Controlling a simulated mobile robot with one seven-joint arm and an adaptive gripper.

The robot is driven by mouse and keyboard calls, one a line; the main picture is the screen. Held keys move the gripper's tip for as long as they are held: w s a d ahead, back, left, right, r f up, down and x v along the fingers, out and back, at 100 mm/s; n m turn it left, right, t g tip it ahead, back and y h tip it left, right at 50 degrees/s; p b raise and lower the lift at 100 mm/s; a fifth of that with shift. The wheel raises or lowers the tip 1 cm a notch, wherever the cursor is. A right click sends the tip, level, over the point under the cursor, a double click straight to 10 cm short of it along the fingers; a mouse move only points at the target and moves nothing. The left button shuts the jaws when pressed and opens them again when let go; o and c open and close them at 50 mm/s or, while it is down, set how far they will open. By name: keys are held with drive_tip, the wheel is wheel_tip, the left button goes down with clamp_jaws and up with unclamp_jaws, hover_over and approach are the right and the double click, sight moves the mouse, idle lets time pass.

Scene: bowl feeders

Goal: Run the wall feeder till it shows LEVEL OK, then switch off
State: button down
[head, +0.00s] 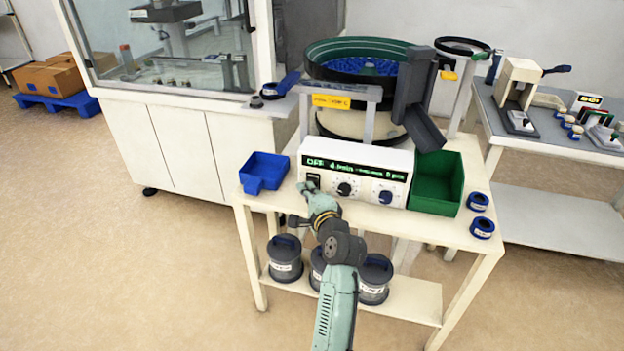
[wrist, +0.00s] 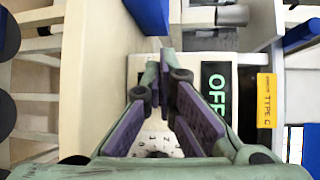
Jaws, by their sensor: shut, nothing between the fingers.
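The feeder's control box (head: 355,172) is white and stands on the cream table. Its green display (head: 352,169) begins with OFF; the smaller text is hard to read. OFF also shows large in the wrist view (wrist: 216,95). Two dark knobs, left (head: 345,189) and right (head: 385,197), sit below the display. A small dark switch (head: 313,180) is at the panel's left end. The bowl feeder (head: 357,62) behind has a green rim and blue parts inside. My gripper (head: 308,190) is shut and empty, close before the switch. In the wrist view its fingertips (wrist: 167,60) partly hide the panel.
A blue bin (head: 263,172) stands left of the control box, and a green bin (head: 436,181) right of it under the grey chute (head: 424,128). Blue-rimmed rings (head: 480,215) lie at the table's right. A yellow TYPE C label (wrist: 266,101) is on the frame.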

drive_tip(key=shift+w+d+r, duration=0.15)
drive_tip(key=shift+w, duration=0.2)
idle(0.7)
idle(0.4)
drive_tip(key=shift+s+a+f+p, duration=0.15)
drive_tip(key=shift+s, duration=0.25)
drive_tip(key=shift+s+a+f+p, duration=0.1)
drive_tip(key=shift+s+f+p, duration=0.05)
drive_tip(key=shift+s, duration=0.2)
drive_tip(key=shift+s+a+f, duration=0.25)
drive_tip(key=shift+s+f, duration=0.05)
drive_tip(key=shift+s, duration=0.45)
drive_tip(key=shift+s+a+f, duration=0.25)
drive_tip(key=shift+s+f, duration=0.05)
drive_tip(key=shift+s, duration=0.45)
drive_tip(key=shift+s+a+f, duration=0.25)
drive_tip(key=shift+s+f, duration=0.05)
drive_tip(key=shift+s, duration=0.45)
